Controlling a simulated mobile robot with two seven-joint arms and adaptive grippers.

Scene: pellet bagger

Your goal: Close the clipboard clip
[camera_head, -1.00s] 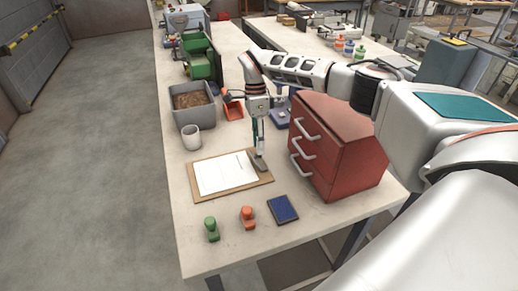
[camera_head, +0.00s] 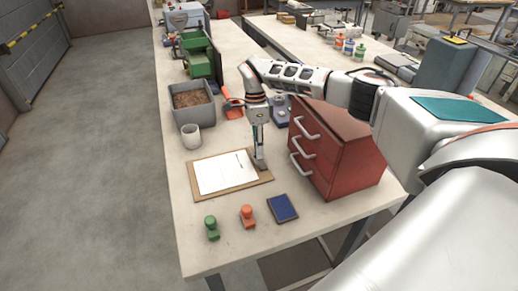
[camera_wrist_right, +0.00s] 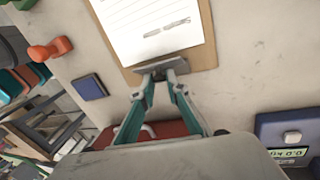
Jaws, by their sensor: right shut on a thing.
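My right gripper (camera_head: 259,164) reaches down to the clip. In the wrist view its two teal fingers (camera_wrist_right: 165,80) have their tips at the clip, shut on it. Whether the clip is open or closed is hard to tell. My left gripper is not in view.
A red drawer unit (camera_head: 345,150) stands right of the clipboard. A green stamp (camera_head: 212,229), an orange stamp (camera_head: 248,216) and a blue ink pad (camera_head: 282,208) lie in front. A white cup (camera_head: 190,137) and a grey bin (camera_head: 193,100) stand behind.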

